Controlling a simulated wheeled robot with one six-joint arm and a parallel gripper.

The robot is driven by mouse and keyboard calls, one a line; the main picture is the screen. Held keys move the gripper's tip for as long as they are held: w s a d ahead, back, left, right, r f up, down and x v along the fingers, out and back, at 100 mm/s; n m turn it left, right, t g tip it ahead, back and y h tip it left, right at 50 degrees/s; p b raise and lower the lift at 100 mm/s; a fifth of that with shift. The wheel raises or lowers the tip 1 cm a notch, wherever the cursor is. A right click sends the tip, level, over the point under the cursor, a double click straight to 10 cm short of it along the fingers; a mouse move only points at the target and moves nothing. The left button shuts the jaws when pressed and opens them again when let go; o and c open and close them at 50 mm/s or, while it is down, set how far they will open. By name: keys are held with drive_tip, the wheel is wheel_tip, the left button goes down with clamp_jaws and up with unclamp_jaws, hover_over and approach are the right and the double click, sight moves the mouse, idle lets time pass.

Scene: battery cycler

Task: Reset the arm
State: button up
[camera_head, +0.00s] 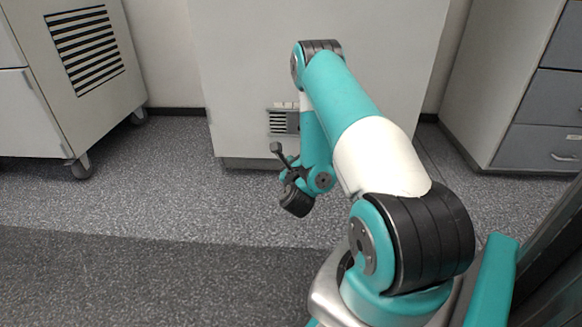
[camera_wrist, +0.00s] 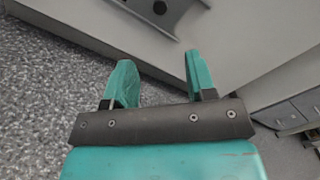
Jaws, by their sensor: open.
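My arm, teal and white with black joints, reaches forward from the lower right in the head view and bends down at its far end. My gripper (camera_head: 287,166) hangs in front of the large white cabinet, small and partly hidden by the wrist. In the wrist view my gripper (camera_wrist: 160,75) shows two teal fingers standing well apart. It is open, and nothing is between the fingers. Beyond them are grey speckled floor and a pale cabinet face.
The large white cabinet (camera_head: 240,80) with a small vented panel (camera_head: 279,122) stands ahead. A wheeled cabinet (camera_head: 35,115) stands at left, a drawer cabinet (camera_head: 530,110) at right. Speckled floor (camera_head: 130,200) is clear at the left and front.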

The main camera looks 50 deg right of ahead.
drive_tip(key=shift+s+a, duration=0.1)
drive_tip(key=shift+a, duration=0.15)
idle(0.4)
